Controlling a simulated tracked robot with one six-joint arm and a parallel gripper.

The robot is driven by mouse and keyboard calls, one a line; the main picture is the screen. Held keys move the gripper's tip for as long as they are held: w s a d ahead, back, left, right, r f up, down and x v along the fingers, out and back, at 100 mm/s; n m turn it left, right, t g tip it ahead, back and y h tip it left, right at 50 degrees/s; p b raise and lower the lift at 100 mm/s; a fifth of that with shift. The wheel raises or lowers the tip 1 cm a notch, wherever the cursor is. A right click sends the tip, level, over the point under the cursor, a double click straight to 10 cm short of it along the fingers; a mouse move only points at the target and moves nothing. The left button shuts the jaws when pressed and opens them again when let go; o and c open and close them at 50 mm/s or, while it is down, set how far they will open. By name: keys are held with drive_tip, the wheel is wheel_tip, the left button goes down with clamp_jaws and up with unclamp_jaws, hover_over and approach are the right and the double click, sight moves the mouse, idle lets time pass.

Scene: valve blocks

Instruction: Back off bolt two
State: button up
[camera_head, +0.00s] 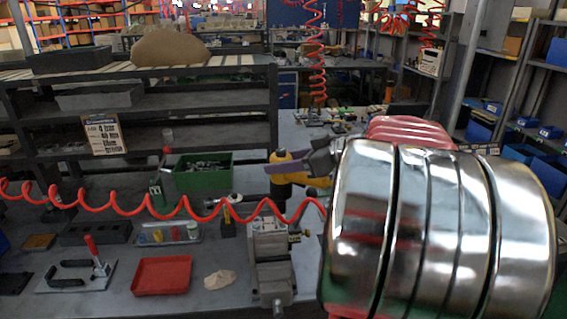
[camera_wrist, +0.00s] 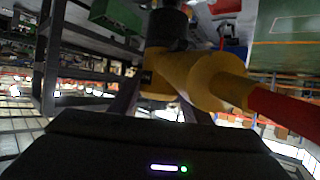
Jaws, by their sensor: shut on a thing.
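A yellow and black power tool (camera_head: 284,168) hangs above the bench in the head view. My gripper (camera_head: 292,166) is shut on the tool's body. The wrist view shows the tool close up, with a yellow body (camera_wrist: 193,75) and a red hose end at right; my gripper (camera_wrist: 165,100) has a finger on each side of it. A grey metal block in a vise-like fixture (camera_head: 271,262) stands on the bench below the tool. The tool's lower end is above the fixture; whether they touch cannot be told. No single bolt can be made out.
A red coiled hose (camera_head: 110,205) crosses the view in front of the bench. A red tray (camera_head: 162,275), a toggle clamp (camera_head: 92,262) and a green bin (camera_head: 203,172) with small parts are left of the fixture. A dark shelf rack (camera_head: 200,103) stands behind.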

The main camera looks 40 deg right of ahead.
drive_tip(key=shift+f, duration=1.1)
idle(4.5)
drive_tip(key=shift+r, duration=0.3)
idle(0.7)
drive_tip(key=shift+r, duration=0.65)
